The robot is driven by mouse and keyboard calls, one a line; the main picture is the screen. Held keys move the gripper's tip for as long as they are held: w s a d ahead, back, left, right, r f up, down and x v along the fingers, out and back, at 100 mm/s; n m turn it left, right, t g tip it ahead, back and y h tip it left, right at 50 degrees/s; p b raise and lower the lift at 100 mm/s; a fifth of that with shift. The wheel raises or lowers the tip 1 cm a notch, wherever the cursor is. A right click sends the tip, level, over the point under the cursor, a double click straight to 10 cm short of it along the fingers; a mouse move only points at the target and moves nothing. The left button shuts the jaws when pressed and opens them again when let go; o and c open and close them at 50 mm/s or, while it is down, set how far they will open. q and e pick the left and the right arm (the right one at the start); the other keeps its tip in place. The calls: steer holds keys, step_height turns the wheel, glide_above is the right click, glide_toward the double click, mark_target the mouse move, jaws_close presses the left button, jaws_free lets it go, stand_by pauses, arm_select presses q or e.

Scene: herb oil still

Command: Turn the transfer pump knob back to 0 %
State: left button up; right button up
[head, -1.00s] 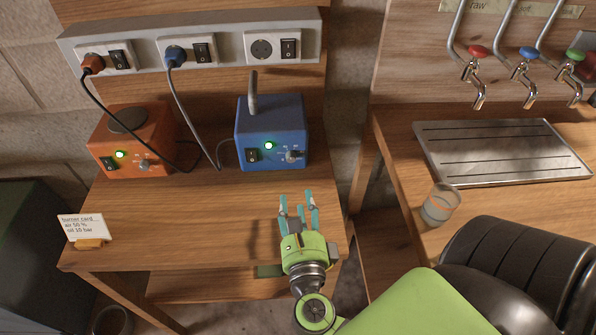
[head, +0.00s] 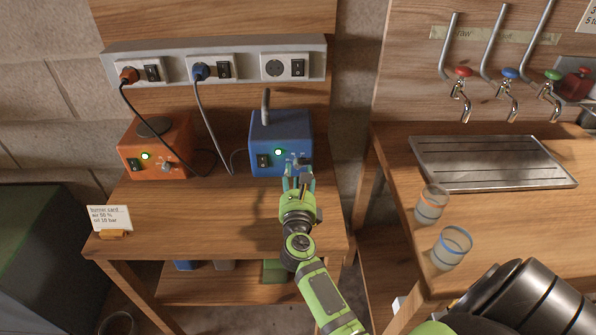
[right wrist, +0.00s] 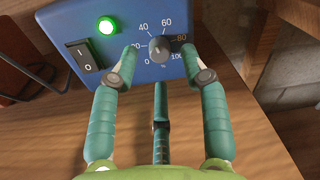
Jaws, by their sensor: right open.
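The blue pump box (head: 268,150) stands at the back right of the wooden table, with a lit green lamp and a rocker switch. Its dark round knob (right wrist: 160,48) sits in a printed percent scale up to 100 in the right wrist view. Where the knob's mark points is too small to tell. My right gripper (head: 299,178) is open in front of the box. In the right wrist view two teal fingers stand left and right of the knob, apart from it, and a third finger is below it. My left gripper is not in view.
An orange box (head: 158,150) with its own knob stands left of the blue one. A power strip (head: 215,68) with plugs and cables is above. A card (head: 110,217) stands at the table's left. Two glasses (head: 432,203) and a metal drip tray (head: 490,162) are on the right counter.

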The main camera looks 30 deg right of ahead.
steer(key=shift+w+d, duration=0.35)
steer(key=shift+w, duration=0.2)
steer(key=shift+w+d, duration=0.15)
steer(key=shift+w, duration=0.05)
steer(key=shift+w+d, duration=0.1)
steer(key=shift+w, duration=0.05)
steer(key=shift+c, duration=0.4)
jaws_close()
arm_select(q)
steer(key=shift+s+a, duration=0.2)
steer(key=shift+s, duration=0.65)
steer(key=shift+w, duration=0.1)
